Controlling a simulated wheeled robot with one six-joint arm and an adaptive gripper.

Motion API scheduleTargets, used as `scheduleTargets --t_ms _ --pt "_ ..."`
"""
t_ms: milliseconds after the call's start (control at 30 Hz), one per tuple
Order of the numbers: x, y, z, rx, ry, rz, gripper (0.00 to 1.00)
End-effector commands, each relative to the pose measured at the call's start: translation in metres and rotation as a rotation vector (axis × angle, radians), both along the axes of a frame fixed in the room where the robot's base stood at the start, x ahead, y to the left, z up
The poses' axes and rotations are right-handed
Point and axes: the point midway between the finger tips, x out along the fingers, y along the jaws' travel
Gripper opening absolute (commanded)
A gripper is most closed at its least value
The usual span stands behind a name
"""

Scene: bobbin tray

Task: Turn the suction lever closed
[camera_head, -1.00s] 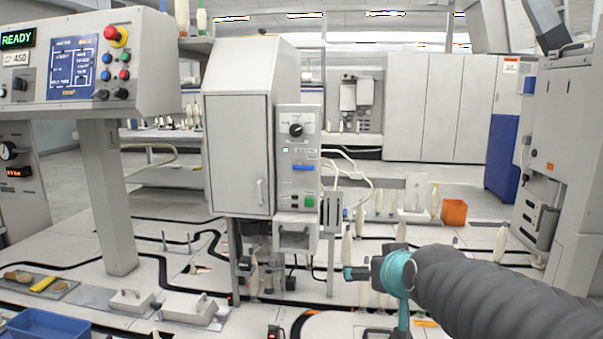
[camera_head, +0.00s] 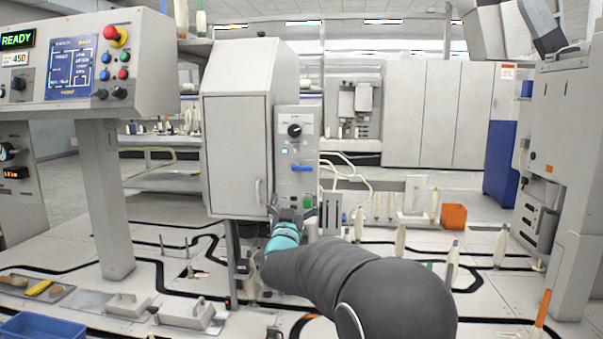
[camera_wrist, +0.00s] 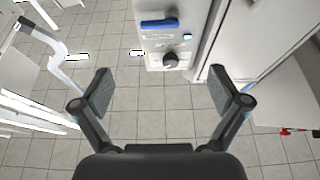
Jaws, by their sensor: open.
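The blue lever (camera_head: 302,168) lies level across the front of the grey control panel (camera_head: 296,150). It also shows in the wrist view (camera_wrist: 160,25) at the top, ahead of my gripper and apart from it. A black round knob (camera_head: 294,130) sits above the lever in the head view. My gripper (camera_head: 292,210) is just below the lever, at the panel's lower edge. In the wrist view my gripper (camera_wrist: 167,92) has its two fingers spread wide with nothing between them.
A white cabinet (camera_head: 235,140) stands left of the panel, its door edge close to my gripper. White hoses (camera_head: 350,170) hang to the right. An orange box (camera_head: 453,217) and several bobbins stand further right. A blue bin (camera_head: 40,325) sits at the lower left.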

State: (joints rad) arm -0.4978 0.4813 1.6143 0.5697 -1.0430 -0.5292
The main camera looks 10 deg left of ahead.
Motion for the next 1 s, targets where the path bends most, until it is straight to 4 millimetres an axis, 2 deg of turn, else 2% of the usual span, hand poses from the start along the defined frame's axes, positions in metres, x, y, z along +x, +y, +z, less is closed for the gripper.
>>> scheduleTargets --t_ms 167,700,1000 --pt "0.013 0.000 0.005 0.001 -0.009 -0.007 0.98" --pt "0.093 -0.003 0.039 0.001 -0.006 -0.006 0.98" --pt "0.121 -0.003 0.050 0.000 -0.006 -0.004 0.98"
